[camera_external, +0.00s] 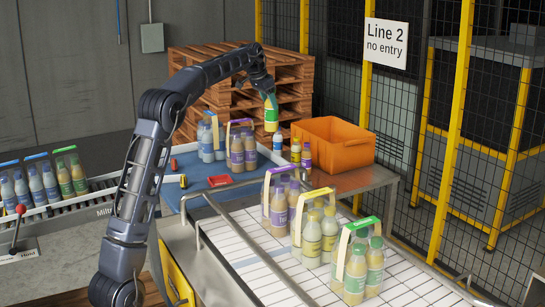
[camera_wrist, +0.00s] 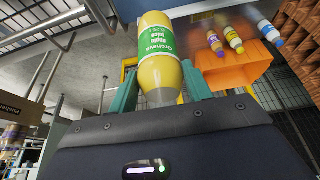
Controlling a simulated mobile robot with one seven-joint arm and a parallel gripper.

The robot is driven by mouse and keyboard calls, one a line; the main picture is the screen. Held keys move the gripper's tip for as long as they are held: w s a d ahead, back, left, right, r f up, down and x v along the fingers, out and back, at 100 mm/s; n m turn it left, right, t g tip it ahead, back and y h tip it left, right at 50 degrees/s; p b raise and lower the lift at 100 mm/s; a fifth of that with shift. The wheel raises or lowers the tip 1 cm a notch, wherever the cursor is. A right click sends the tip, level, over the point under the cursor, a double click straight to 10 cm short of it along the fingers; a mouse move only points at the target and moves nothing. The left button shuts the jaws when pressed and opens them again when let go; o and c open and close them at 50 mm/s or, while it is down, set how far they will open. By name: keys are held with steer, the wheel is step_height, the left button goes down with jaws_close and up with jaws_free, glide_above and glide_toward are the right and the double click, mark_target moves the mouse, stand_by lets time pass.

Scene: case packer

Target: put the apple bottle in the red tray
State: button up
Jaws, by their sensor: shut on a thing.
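The apple bottle (camera_external: 271,115) is yellow with a green label and hangs in the air below my gripper (camera_external: 268,94). In the wrist view the bottle (camera_wrist: 160,50) sits between the two green fingers of my gripper (camera_wrist: 160,84), which are shut on it, and its label reads apple juice. The red tray (camera_external: 219,181) is small and lies on the blue work surface, to the left of and below the held bottle in the external view. The tray looks empty. It cannot be made out in the wrist view.
An orange crate (camera_external: 335,150) stands at the right, with several small loose bottles (camera_external: 306,156) beside it. Bottle packs (camera_external: 237,148) stand behind the tray. A yellow-framed fence (camera_external: 459,120) is at right.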

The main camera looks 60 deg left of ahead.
steer(key=shift+s+a+r, duration=0.1)
steer(key=shift+s+r, duration=0.2)
steer(key=shift+s, duration=0.1)
steer(key=s+a+n+y, duration=0.1)
steer(key=s+a+n, duration=0.15)
steer(key=s, duration=1.85)
step_height(320, 180, down, 19)
steer(key=shift+d+f, duration=0.2)
steer(key=shift+d, duration=0.25)
steer(key=shift+f, duration=0.15)
steer(key=o, duration=1.2)
steer(key=shift+c, duration=0.2)
steer(key=v, duration=1.2)
